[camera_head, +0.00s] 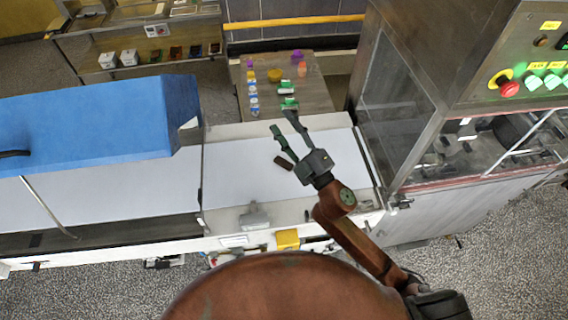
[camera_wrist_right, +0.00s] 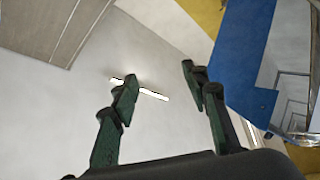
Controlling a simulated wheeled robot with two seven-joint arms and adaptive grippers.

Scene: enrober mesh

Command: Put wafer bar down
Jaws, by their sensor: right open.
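A small dark brown wafer bar (camera_head: 284,162) lies on the white belt (camera_head: 240,175) in the head view, just left of my right gripper's palm. My right gripper (camera_head: 284,121) is open, its two green-black fingers spread and pointing toward the back of the belt. Nothing shows between its fingers in the head view. In the right wrist view the open fingers (camera_wrist_right: 160,77) also show, over a pale surface. The brown bar cannot be made out there. My left gripper is in neither view.
A blue cover (camera_head: 90,120) stands over the belt at the left. A machine with a glass side (camera_head: 395,90) and buttons stands at the right. Behind, a table (camera_head: 315,97) holds several small coloured items. The belt around the bar is clear.

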